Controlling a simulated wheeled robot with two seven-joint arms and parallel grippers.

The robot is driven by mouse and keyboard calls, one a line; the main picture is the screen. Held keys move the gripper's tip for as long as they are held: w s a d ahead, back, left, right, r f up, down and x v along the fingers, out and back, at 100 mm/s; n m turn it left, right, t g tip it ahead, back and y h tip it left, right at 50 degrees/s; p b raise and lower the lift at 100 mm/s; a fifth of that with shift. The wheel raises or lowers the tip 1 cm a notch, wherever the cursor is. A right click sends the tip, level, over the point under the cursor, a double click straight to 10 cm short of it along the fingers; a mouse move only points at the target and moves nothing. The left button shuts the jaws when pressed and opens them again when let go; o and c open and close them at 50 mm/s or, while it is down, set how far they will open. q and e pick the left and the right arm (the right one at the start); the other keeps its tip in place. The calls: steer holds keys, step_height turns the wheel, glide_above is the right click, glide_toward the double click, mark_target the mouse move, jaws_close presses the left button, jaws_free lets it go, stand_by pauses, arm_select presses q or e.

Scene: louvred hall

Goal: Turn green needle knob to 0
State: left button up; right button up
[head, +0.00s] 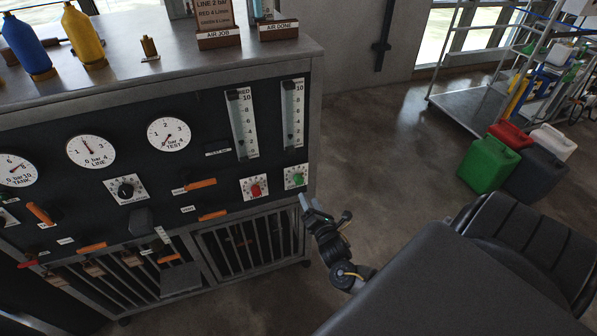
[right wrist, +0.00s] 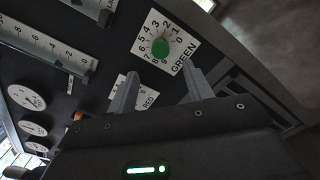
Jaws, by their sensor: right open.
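The green needle knob (head: 297,180) sits on a white numbered dial plate at the right end of the dark panel. In the right wrist view the green knob (right wrist: 160,47) is round, on a plate marked GREEN with digits around it. Its pointer setting is too small to read. My right gripper (head: 308,204) is just below and right of this plate in the head view, open and empty. In the right wrist view the fingers (right wrist: 161,70) point toward the plate, apart from the knob, which shows beyond the gap between them.
The red knob (head: 255,189) is beside the green one on the left. Two upright flow tubes (head: 292,115) stand above the knobs. Orange-handled valves and round gauges (head: 91,151) fill the panel's left. A dark seat (head: 530,240) is at right; open floor lies behind it.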

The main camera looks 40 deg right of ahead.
mark_target(300, 182)
steer(key=b+x, duration=0.2)
steer(key=x, duration=0.1)
steer(key=b+x, duration=0.3)
steer(key=x, duration=0.2)
steer(key=shift+w+d+f+b, duration=0.15)
steer(key=shift+w+f+b, duration=0.15)
steer(key=shift+b, duration=0.1)
steer(key=shift+w+r, duration=0.1)
steer(key=shift+r, duration=0.1)
steer(key=shift+w+d, duration=0.15)
steer(key=shift+w, duration=0.25)
jaws_close()
